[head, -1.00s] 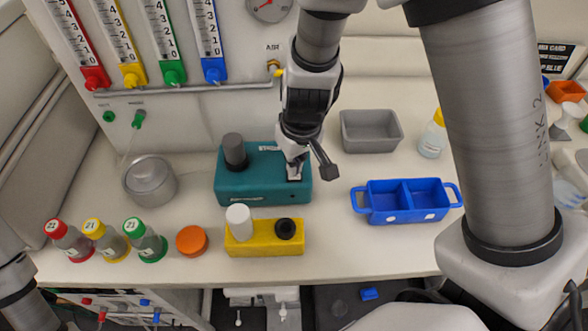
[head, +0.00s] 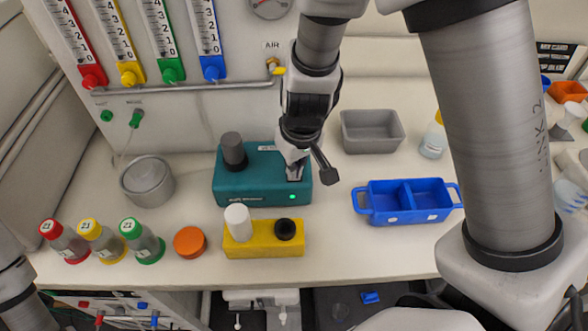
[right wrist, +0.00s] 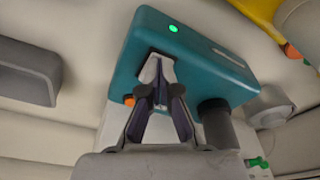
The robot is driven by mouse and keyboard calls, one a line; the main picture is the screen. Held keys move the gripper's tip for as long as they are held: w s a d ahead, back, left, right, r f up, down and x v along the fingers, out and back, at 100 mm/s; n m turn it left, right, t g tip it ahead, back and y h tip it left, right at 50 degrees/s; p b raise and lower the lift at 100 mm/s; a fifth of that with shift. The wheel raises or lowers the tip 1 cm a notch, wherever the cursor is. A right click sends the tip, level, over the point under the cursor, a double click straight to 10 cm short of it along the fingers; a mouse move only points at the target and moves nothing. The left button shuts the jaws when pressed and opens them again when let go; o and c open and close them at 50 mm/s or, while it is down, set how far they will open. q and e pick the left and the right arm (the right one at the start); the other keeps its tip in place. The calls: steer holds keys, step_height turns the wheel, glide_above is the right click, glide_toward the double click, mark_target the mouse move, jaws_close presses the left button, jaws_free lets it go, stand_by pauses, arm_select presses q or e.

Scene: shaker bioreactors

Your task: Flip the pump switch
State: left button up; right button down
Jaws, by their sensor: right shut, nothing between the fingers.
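The teal pump box (head: 240,187) stands on the bench in the middle of the head view, with a dark grey cylinder on its left part. A small green light (head: 292,196) glows on its front; it also shows in the right wrist view (right wrist: 173,28). My right gripper (head: 294,172) is shut and empty, its fingertips at the right part of the box top. In the right wrist view the fingertips (right wrist: 158,66) cover the switch area, so the switch itself is hidden. My left gripper is out of view.
A yellow block (head: 262,249) with a white and a black piece stands in front of the box. A blue two-part bin (head: 405,214) and a grey tray (head: 372,131) are to the right. Capped bottles (head: 103,242), an orange lid (head: 189,242) and a metal pot (head: 148,182) are left.

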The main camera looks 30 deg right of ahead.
step_height(320, 180, up, 7)
steer(key=p, duration=0.6)
stand_by(0.4)
